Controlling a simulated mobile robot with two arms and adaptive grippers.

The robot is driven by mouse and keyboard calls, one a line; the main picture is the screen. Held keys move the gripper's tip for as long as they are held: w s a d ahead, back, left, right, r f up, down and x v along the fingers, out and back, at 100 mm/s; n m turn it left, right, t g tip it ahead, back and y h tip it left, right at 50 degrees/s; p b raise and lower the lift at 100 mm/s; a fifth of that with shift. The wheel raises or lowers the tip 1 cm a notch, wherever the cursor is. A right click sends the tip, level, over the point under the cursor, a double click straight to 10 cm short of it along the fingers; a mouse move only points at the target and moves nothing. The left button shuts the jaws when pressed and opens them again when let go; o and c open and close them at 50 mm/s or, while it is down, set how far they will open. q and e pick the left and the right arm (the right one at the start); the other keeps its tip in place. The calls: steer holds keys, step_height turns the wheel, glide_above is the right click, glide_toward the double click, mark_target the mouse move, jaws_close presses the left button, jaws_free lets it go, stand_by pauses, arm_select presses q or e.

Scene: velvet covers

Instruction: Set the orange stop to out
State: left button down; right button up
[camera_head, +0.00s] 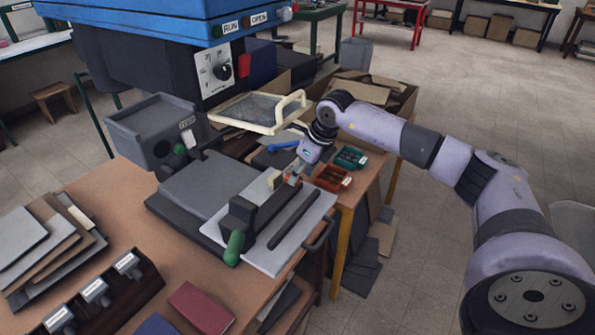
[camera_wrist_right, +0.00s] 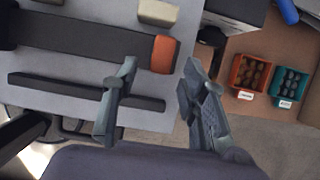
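The orange stop (camera_wrist_right: 165,54) sits at the end of a dark bar (camera_wrist_right: 90,42) on a pale grey plate (camera_wrist_right: 140,116), near the plate's edge. It shows small in the head view (camera_head: 291,180), partly hidden by my right gripper. My right gripper (camera_wrist_right: 158,76) is open, one finger on each side in the wrist view, with the stop just beyond and between the fingertips. I see no contact; the exact height gap cannot be told. In the head view my right gripper (camera_head: 296,169) is over the plate's far right corner. My left gripper is not in view.
Red (camera_head: 332,178) and teal (camera_head: 350,158) bins of small parts stand beside the plate. A cream-framed clear guard (camera_head: 262,110) is behind. A green-handled lever (camera_head: 234,246) stands at the front. A cream block (camera_wrist_right: 158,12) is near the stop.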

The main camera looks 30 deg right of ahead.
steer(key=shift+x, duration=0.95)
steer(key=shift+w+f, duration=0.15)
steer(key=shift+f, duration=0.05)
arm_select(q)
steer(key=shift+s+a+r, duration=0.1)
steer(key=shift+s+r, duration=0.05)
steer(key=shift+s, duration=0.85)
arm_select(e)
steer(key=shift+c, duration=0.4)
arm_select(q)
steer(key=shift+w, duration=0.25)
arm_select(e)
jaws_close()
